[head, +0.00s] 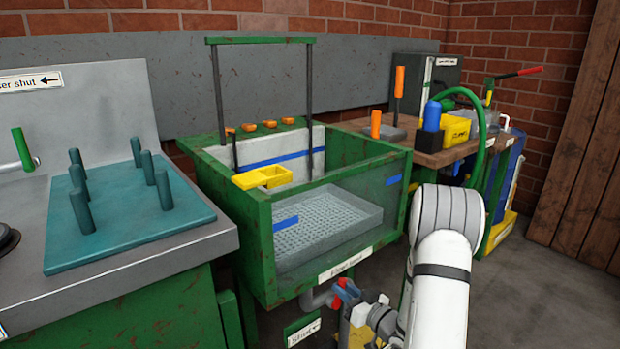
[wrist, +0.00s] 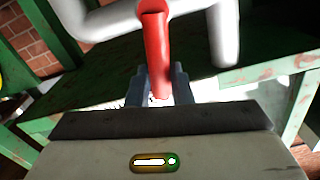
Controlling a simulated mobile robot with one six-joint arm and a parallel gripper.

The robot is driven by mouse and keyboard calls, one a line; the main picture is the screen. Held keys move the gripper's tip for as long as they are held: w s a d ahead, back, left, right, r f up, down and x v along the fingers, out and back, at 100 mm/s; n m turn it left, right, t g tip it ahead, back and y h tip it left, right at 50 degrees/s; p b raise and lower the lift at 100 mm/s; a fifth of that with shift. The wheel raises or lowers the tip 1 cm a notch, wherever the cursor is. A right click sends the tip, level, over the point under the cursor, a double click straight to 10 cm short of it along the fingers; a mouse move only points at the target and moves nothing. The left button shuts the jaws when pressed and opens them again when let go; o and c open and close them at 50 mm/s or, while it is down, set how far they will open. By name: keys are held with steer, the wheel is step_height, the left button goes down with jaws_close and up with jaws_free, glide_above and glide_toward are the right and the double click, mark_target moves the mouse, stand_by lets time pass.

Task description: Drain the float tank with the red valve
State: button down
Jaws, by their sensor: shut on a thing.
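The float tank (head: 262,240) is a green-framed tank with clear sides and blue tape marks, in the middle of the head view. A pale grid tray (head: 335,228) shows inside it. The red valve (head: 341,284) is on the grey pipe below the tank's front. In the wrist view its red handle (wrist: 155,45) points down from the pipe toward me. My gripper (wrist: 158,90) is shut on the lower end of this handle. In the head view my gripper is small and partly hidden by my white arm. The water level is hard to tell.
A small yellow tray (head: 262,177) hangs at the tank's left side. A teal peg board (head: 130,220) lies on the bench at left. A wooden table (head: 430,155) with a blue bottle (head: 432,116) stands at right. A shutoff sign (head: 304,331) hangs below the tank.

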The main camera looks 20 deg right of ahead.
steer(key=shift+a+f, duration=0.1)
steer(key=n+b, duration=0.1)
steer(key=a+n+b, duration=0.1)
steer(key=b, duration=0.1)
steer(key=shift+s+a+n, duration=0.15)
steer(key=shift+s+n, duration=0.1)
steer(key=shift+n, duration=0.15)
steer(key=c, duration=1)
jaws_free()
